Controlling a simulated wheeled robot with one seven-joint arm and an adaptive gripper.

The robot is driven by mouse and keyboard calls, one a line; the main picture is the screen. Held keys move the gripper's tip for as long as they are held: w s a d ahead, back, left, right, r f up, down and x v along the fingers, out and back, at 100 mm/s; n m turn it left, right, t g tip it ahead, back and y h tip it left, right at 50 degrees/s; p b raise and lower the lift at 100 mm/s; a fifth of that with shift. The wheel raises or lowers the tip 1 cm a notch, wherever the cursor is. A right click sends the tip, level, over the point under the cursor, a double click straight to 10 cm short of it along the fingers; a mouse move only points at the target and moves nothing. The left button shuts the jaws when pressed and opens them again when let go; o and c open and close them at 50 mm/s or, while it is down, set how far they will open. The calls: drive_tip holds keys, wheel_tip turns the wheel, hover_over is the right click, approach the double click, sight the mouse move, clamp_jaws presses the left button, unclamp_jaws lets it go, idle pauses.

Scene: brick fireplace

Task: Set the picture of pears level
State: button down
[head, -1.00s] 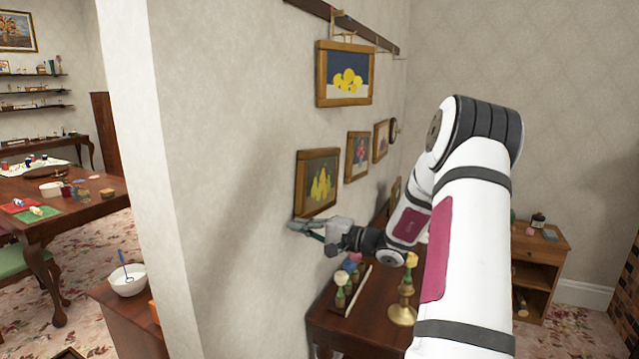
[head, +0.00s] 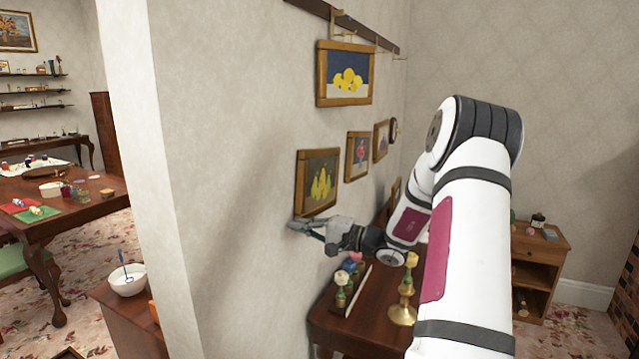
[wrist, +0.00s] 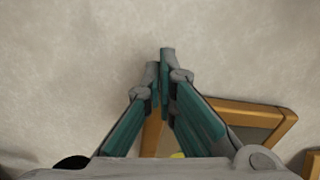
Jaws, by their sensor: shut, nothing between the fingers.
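The picture of pears (head: 319,183), yellow pears on a dark ground in a wooden frame, hangs low on the left wall. I cannot tell its exact tilt from this slanted view. My gripper (head: 297,224) is shut and empty, just below the picture's lower left corner. I cannot tell whether the fingertips touch the frame. In the wrist view the shut fingertips of my gripper (wrist: 160,60) are in front of bare wall. The frame of the picture of pears (wrist: 262,107) shows behind and right of the fingers, which hide part of it.
The lemon picture (head: 347,74) hangs above, and a flower picture (head: 357,155) hangs to the right. Below stands a dark table (head: 335,318) with a brass candlestick (head: 404,305) and small items (head: 345,285). The wall left of the pears is bare.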

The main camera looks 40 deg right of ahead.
drive_tip(key=shift+w+d+b, duration=0.25)
drive_tip(key=shift+d+b, duration=0.05)
drive_tip(key=shift+d, duration=0.45)
drive_tip(key=shift+w+d+b, duration=0.25)
drive_tip(key=shift+d+b, duration=0.05)
drive_tip(key=shift+d, duration=0.4)
idle(1.4)
drive_tip(key=shift+s+a, duration=0.1)
drive_tip(key=shift+a, duration=0.05)
drive_tip(key=shift+s+a, duration=0.25)
drive_tip(key=shift+a, duration=0.55)
drive_tip(key=p+v, duration=0.2)
drive_tip(key=v, duration=0.6)
idle(0.6)
